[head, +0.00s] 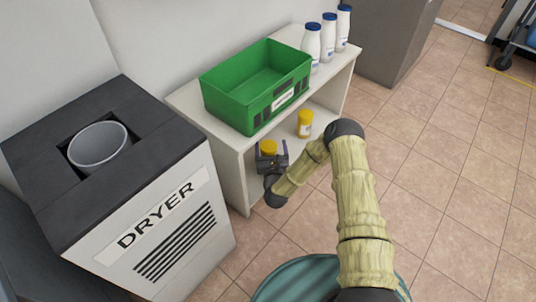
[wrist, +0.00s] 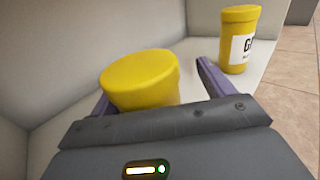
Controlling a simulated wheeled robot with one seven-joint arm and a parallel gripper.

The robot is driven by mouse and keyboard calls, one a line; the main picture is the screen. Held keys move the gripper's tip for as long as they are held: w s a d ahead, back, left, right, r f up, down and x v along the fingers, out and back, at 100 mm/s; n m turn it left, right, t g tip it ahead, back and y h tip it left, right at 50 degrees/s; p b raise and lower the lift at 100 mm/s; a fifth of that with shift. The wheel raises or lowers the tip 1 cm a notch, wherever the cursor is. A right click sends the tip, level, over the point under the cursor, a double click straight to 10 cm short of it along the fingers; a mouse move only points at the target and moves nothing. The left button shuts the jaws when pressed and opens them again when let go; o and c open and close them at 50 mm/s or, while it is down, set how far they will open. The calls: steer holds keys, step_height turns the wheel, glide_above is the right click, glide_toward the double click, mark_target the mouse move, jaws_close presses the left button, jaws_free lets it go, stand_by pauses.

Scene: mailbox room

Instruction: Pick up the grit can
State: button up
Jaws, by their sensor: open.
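Two yellow-lidded cans stand on the lower shelf. The near can (head: 268,147) is between the fingers of my gripper (head: 271,158); in the wrist view this near can (wrist: 140,80) shows its yellow top and side, and its label is hidden. My gripper (wrist: 153,88) is open, one finger on each side of the near can; I cannot tell whether either touches it.
The cans are inside a white shelf unit (head: 232,151), its top board above them. A green crate (head: 233,107) and several white bottles (head: 312,45) stand on top. A dryer (head: 150,225) is at left. Tiled floor (head: 450,170) is clear at right.

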steer(key=shift+s, duration=0.25)
steer(key=shift+s+a, duration=0.3)
steer(key=shift+a, duration=0.1)
steer(key=shift+c, duration=0.4)
steer(key=shift+w+d+r, duration=0.1)
steer(key=shift+d, duration=0.05)
steer(key=c, duration=1.3)
steer(key=shift+r, duration=0.1)
steer(key=r+p, duration=0.2)
steer(key=r, duration=0.1)
steer(key=r+p, duration=0.2)
steer(key=r, duration=0.1)
steer(key=r+p, duration=0.3)
steer(key=shift+a, duration=0.25)
steer(key=shift+d+r, duration=0.3)
steer(key=shift+r, duration=0.1)
steer(key=shift+a, duration=0.1)
